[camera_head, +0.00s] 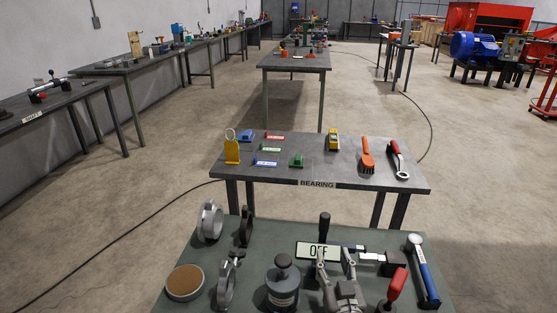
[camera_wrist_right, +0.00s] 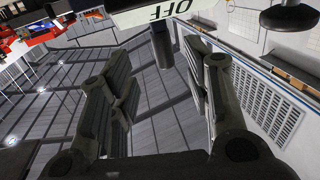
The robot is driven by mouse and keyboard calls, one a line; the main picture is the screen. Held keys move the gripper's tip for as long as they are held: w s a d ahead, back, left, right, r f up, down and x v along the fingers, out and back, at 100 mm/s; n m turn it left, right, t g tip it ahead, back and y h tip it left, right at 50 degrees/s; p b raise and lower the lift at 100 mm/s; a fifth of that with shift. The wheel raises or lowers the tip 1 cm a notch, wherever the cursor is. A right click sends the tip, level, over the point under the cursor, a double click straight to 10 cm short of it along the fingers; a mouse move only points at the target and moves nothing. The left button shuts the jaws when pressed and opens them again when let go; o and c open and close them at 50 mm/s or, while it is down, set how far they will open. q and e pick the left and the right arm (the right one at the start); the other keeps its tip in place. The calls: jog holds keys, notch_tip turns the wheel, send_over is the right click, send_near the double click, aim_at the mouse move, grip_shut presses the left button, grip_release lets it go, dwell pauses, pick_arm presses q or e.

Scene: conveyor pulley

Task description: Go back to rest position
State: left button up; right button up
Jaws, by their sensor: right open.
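My right gripper (camera_head: 335,262) is above the near green table (camera_head: 205,262), low in the head view. Its two fingers stand apart with nothing between them. In the right wrist view the open fingers (camera_wrist_right: 162,90) frame a gap. A white sign reading OFF (camera_head: 317,251) is just beyond the fingertips. The sign shows upside down at the top of the wrist view (camera_wrist_right: 158,12), with a black handle (camera_wrist_right: 162,46) beside it. My left gripper is in neither view.
The near table also holds metal rings (camera_head: 210,221), a brown-topped disc (camera_head: 185,282), a dark canister (camera_head: 283,283), a blue-handled hammer (camera_head: 424,272) and a red-handled tool (camera_head: 397,286). A table labelled BEARING (camera_head: 390,182) stands behind. Open floor (camera_head: 480,190) lies to the right.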

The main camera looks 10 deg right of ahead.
jog(key=s+f+n+g+y, duration=0.1)
jog(key=s+f+g, duration=0.3)
jog(key=s, duration=0.6)
jog(key=s+f+n+g, duration=0.1)
jog(key=s+f+g, duration=0.1)
jog(key=s+g, duration=0.55)
jog(key=s+f+n+g+y, duration=0.1)
jog(key=s+f+g, duration=0.25)
jog(key=s, duration=0.75)
notch_tip(320, 180, down, 25)
jog(key=s+p, duration=0.2)
jog(key=s+d+f+g+p, duration=0.2)
jog(key=s+f, duration=1.1)
jog(key=s, duration=0.3)
jog(key=shift+s+d+f, duration=0.25)
jog(key=shift+d+f, duration=0.1)
jog(key=shift+d, duration=0.05)
